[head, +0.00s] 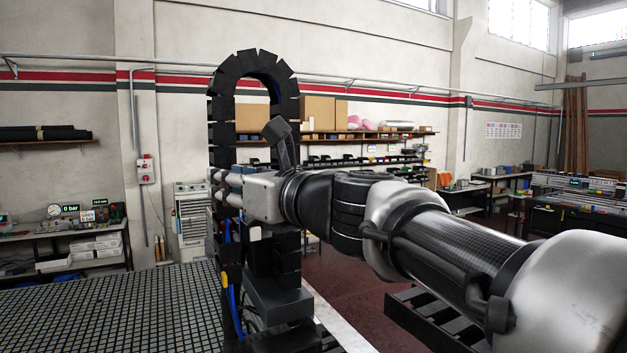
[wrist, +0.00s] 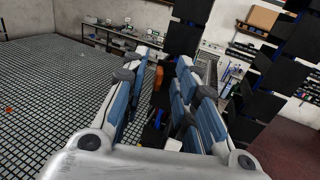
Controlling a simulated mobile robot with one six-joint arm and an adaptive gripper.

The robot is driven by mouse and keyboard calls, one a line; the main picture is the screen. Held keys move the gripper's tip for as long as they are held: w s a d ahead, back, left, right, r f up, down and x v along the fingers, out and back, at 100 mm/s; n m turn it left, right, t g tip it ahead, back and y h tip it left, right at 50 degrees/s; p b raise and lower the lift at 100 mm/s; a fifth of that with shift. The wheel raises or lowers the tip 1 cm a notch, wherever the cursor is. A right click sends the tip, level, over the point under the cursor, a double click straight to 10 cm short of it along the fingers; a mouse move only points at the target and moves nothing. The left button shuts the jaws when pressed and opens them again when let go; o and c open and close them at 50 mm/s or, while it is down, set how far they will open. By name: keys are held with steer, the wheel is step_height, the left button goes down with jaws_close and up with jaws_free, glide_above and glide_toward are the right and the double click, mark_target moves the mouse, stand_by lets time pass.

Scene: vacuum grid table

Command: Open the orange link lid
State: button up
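The orange link lid (wrist: 158,77) shows in the wrist view as a small orange patch between my gripper's fingers, against dark chain links. I cannot tell whether it is open or closed, or whether a finger touches it. My gripper (wrist: 165,62) is open, its blue-padded fingers apart on either side of the orange patch. In the head view my gripper (head: 218,187) points left at the black cable chain (head: 222,135), which rises in an arch. The chain hides part of the fingertips there, and the lid is not visible in that view.
The black grid table (head: 110,318) spreads at lower left, largely clear; a small orange piece (wrist: 8,109) lies on it in the wrist view. Blue and yellow hoses (head: 232,300) hang beside the chain's lower part. Workbenches and shelves stand farther back along the wall.

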jaws_close()
steer(key=shift+d, duration=0.1)
stand_by(0.6)
steer(key=shift+w+d+n+g+y+p, duration=0.65)
steer(key=shift+n+g+p, duration=1.35)
steer(key=shift+g, duration=0.85)
steer(key=shift+w+d+n+g+y+p, duration=0.4)
steer(key=shift+d+n+g+p, duration=0.3)
steer(key=shift+n+g+p, duration=1.75)
steer(key=shift+w+d+n+g+y+p, duration=0.55)
steer(key=shift+n+g+p, duration=1)
steer(key=shift+g, duration=1.75)
steer(key=shift+w+d+n+g+h, duration=0.25)
steer(key=shift+n+g+h, duration=0.15)
steer(key=shift+g, duration=0.5)
